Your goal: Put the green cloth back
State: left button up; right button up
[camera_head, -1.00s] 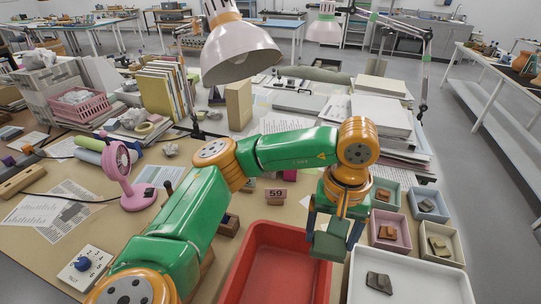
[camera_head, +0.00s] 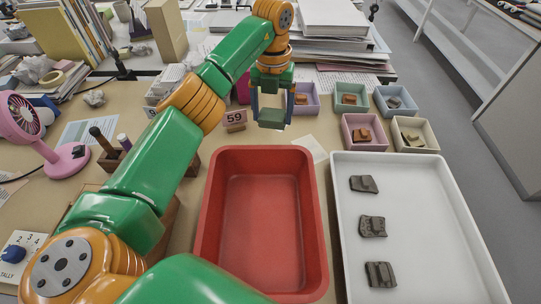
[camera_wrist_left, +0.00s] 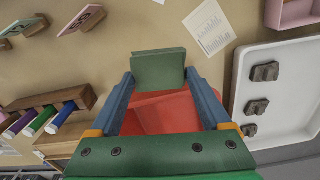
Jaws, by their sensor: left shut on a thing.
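The green cloth (camera_head: 271,125) looks like a folded dark-green pad. My left gripper (camera_head: 271,112) is shut on it, with one blue finger on each side. It hangs just beyond the far edge of the red tray (camera_head: 212,215), right of the "59" sign (camera_head: 235,119). In the left wrist view the cloth (camera_wrist_left: 158,72) spans the two fingertips of my left gripper (camera_wrist_left: 159,80), with part of the red tray (camera_wrist_left: 165,115) showing between the fingers. Whether the cloth touches the table is unclear. My right gripper is not in view.
A white tray (camera_head: 410,225) holds three dark sherds. Several small boxes with sherds, such as the pink box (camera_head: 363,145), stand behind it. A pen holder (camera_head: 125,160) and a pink fan (camera_head: 20,118) stand left. The red tray is empty. A paper (camera_head: 312,149) lies by its far right corner.

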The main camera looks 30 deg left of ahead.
pick_arm(q)
jog(key=shift+a+f+n, duration=0.15)
jog(key=shift+f+n, duration=0.35)
jog(key=shift+f, duration=0.05)
notch_tip(320, 180, down, 10)
jog(key=shift+r, duration=0.1)
jog(key=o, duration=1.1)
jog(key=shift+o, duration=0.2)
jog(key=shift+r, duration=0.1)
notch_tip(320, 180, up, 12)
jog(key=shift+r, duration=0.1)
jog(key=shift+s, duration=0.1)
